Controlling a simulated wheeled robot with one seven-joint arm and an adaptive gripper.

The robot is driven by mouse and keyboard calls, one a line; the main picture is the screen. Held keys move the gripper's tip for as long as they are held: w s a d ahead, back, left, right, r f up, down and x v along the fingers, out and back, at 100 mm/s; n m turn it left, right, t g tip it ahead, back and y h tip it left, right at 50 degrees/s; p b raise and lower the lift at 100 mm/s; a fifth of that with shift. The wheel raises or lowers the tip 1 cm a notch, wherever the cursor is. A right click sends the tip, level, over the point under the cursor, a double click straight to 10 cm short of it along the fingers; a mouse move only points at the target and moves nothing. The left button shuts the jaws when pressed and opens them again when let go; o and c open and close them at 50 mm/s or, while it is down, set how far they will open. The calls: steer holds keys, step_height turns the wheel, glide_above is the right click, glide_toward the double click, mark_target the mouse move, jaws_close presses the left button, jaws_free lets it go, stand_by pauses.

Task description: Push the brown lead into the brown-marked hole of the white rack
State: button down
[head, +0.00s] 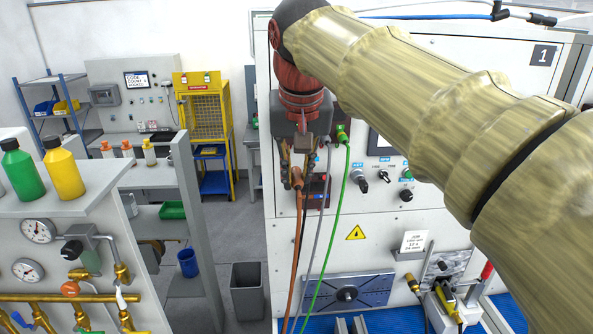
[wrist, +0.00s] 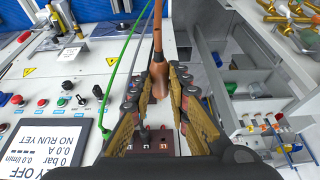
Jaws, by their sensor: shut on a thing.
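The brown lead (head: 298,195) hangs down in front of the white rack (head: 375,220). Its thick plug end sits between the fingertips of my gripper (head: 291,165), which is shut on it. In the wrist view the brown plug (wrist: 159,84) lies between the two fingers of my gripper (wrist: 166,73), with its cable running up the picture. A dark red panel (wrist: 145,138) with small marked sockets shows below the plug in the wrist view. The plug appears apart from it. I cannot make out which hole is brown-marked; my fingers and gripper body hide part of the rack.
A green lead (head: 343,180) and a grey lead (head: 318,220) hang close to the right of the brown one. Knobs (head: 360,177) stick out of the rack. A vise (head: 450,300) and blue mat (head: 395,320) are below. Open floor (head: 225,225) lies left.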

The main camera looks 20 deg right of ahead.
mark_target(298, 189)
steer(key=shift+s, duration=0.3)
steer(key=shift+s+a, duration=0.15)
steer(key=shift+s, duration=0.15)
steer(key=shift+s+a+b, duration=0.1)
steer(key=shift+s+b, duration=0.2)
steer(key=shift+s, duration=0.05)
steer(key=shift+s, duration=0.35)
steer(key=shift+s+a, duration=0.1)
steer(key=shift+s, duration=0.2)
